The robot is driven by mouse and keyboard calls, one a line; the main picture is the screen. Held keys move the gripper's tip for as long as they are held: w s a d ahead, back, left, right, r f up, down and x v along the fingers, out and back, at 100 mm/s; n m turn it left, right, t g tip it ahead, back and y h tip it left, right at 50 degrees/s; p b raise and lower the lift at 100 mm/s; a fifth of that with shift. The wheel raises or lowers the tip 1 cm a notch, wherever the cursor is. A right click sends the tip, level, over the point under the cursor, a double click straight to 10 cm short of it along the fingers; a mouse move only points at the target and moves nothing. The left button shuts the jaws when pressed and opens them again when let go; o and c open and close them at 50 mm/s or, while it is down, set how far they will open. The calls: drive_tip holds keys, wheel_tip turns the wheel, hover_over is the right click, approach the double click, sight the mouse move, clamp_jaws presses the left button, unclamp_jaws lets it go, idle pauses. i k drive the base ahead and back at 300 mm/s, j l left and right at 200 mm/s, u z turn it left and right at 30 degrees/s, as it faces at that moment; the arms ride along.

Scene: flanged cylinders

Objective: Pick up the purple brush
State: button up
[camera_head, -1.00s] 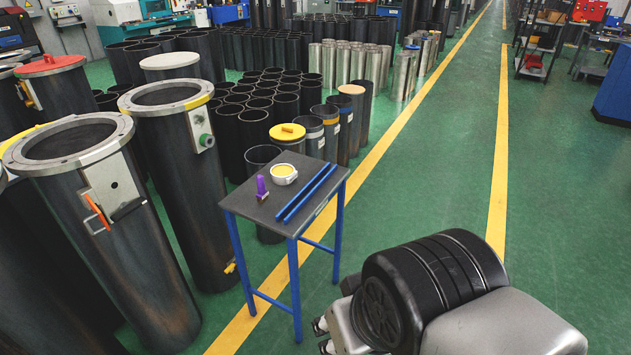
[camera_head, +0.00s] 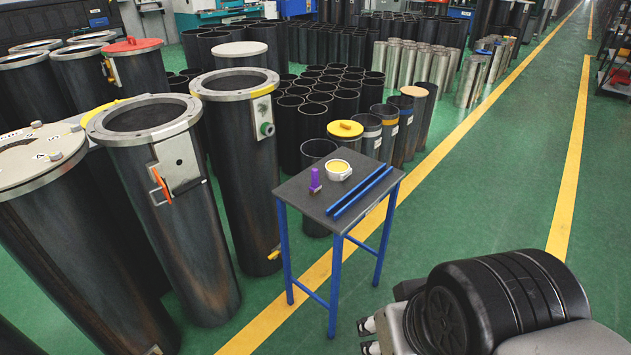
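The purple brush (camera_head: 315,179) stands upright on the dark top of a small blue-legged table (camera_head: 318,206), near its left corner. My gripper (camera_head: 367,337) shows only in part at the bottom of the view, low and in front of the table, to the right of its near leg. Two pale fingertips show, apart from each other with a gap between them. Nothing shows between them. The rest of the gripper is hidden behind my arm. The gripper is well away from the brush.
A white cup with yellow contents (camera_head: 339,170) and two blue bars (camera_head: 359,192) share the tabletop. Tall dark flanged cylinders (camera_head: 158,200) stand close on the left. More cylinders (camera_head: 320,95) crowd behind. Open green floor (camera_head: 480,190) lies to the right.

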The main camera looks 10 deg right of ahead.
sight(314, 189)
drive_tip(key=i+j+z, duration=0.1)
drive_tip(key=i, duration=0.35)
drive_tip(key=i+j+z, duration=0.1)
drive_tip(key=i+j, duration=0.15)
drive_tip(key=i, duration=0.25)
drive_tip(key=i+j+z, duration=0.15)
drive_tip(key=i, duration=0.3)
drive_tip(key=i+j+z, duration=0.1)
drive_tip(key=i+j, duration=0.25)
drive_tip(key=i, duration=0.1)
